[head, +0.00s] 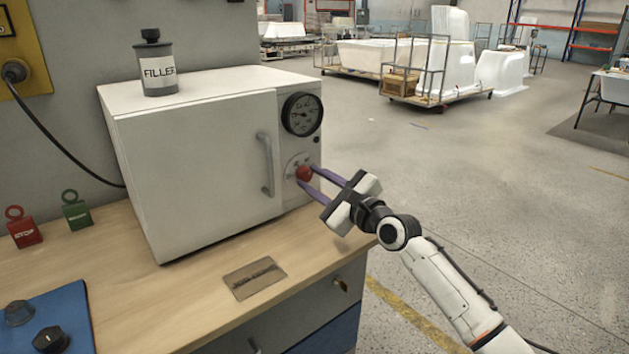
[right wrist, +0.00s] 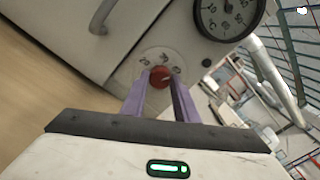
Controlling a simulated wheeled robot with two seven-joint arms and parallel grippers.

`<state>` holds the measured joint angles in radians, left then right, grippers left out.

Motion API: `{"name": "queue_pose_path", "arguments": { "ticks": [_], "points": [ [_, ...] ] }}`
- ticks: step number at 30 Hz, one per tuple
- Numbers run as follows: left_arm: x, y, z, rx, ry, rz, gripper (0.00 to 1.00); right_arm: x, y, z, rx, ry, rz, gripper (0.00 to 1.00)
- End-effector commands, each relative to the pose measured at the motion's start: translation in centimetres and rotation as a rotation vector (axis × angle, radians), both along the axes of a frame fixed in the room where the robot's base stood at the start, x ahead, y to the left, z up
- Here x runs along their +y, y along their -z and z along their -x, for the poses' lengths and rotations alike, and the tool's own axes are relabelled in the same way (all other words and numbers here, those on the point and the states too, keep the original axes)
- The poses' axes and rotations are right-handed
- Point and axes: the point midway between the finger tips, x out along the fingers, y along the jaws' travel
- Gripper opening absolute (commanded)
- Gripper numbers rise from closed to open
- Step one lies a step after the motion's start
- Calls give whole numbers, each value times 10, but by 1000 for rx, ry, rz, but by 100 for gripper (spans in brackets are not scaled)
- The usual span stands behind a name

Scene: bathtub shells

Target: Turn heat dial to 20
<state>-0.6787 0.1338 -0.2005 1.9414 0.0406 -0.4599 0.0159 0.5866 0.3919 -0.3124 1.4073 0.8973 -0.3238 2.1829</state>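The heat dial (head: 304,173) is a small red knob on the lower right front of a white oven (head: 190,165), with a pale scale plate around it. In the right wrist view the fingertips seem to touch the dial's sides, with no clear gap. A light mark shows on the dial's face. My left gripper is not in view.
The oven door has a grey handle (head: 266,163), left of the dial. A round black gauge (head: 302,114) sits above the dial. A FILLER canister (head: 154,64) stands on the oven.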

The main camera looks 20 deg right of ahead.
Motion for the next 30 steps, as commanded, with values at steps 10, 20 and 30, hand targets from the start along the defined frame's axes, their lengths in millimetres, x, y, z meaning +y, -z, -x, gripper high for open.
{"name": "queue_pose_path", "arguments": {
  "ticks": [10, 20, 30],
  "points": [
    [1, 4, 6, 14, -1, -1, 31, 0, 0, 0, -15, 1, 43, 5],
    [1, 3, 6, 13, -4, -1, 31, 0, 1, 0, -92, 1, 255, 5],
    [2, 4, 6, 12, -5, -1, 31, -1, 1, 0, -202, 0, 559, 5]
  ]
}}
